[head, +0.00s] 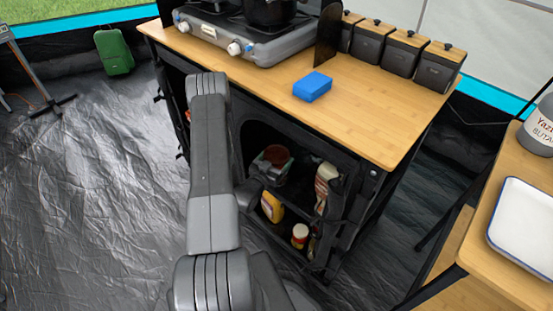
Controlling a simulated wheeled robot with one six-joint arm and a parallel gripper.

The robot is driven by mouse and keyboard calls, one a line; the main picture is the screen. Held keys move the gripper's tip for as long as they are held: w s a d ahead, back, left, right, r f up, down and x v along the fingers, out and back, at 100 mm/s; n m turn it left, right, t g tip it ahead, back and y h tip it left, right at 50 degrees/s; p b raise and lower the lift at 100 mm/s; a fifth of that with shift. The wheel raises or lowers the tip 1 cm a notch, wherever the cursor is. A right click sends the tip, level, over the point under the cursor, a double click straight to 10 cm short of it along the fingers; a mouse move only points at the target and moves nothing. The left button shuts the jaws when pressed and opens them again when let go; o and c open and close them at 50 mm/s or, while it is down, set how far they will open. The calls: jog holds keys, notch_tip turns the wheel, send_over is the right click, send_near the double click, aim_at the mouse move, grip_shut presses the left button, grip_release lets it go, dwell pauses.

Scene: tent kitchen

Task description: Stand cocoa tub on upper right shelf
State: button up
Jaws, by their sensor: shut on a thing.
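The cocoa tub (277,153), with a reddish-brown round top, shows at the opening of the cabinet's upper right compartment. My gripper (268,168) is shut on it; only a small grey part of the gripper shows beside and below the tub. My arm comes down in front of the cabinet and hides its left part. The upper right shelf (299,194) is dark, and a pale bottle (325,183) stands at its right side. I cannot tell whether the tub's base touches the shelf.
The wooden countertop (350,110) above carries a blue block (312,86), a stove (250,40) and several dark canisters (405,52). A side table with a white tray (525,225) stands at right.

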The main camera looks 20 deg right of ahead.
jog(key=shift+f, duration=0.15)
jog(key=o, duration=1.5)
jog(key=shift+r, duration=0.3)
jog(key=v, duration=1.2)
jog(key=shift+d, duration=0.1)
jog(key=x, duration=1.2)
jog(key=shift+f, duration=0.3)
jog(key=shift+r, duration=1.05)
